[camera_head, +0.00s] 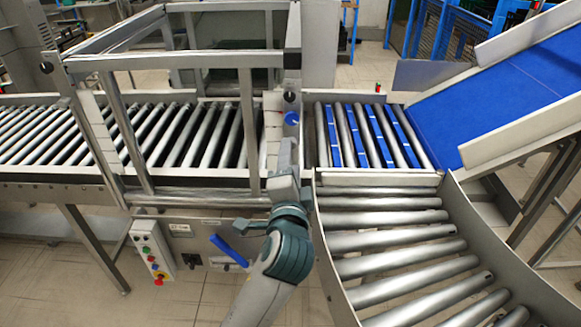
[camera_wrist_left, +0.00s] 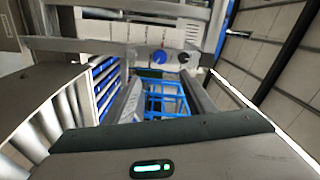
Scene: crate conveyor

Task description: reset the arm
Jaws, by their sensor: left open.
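My left arm comes up from the bottom middle in the head view, and its grey gripper (camera_head: 286,165) is beside the metal post at the right end of the frame over the conveyor. In the left wrist view the gripper (camera_wrist_left: 163,85) is open, with its two fingers apart and nothing held between them. Blue bars show beyond the gap between the fingers. No crate is visible on the rollers. My right gripper is not in view.
A roller conveyor (camera_head: 180,135) runs left under a metal frame (camera_head: 246,130). A curved roller section (camera_head: 400,245) lies right of my arm, beside a blue belt ramp (camera_head: 500,95). A blue knob (camera_head: 291,118) is close above the gripper. A control box (camera_head: 152,248) hangs at lower left.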

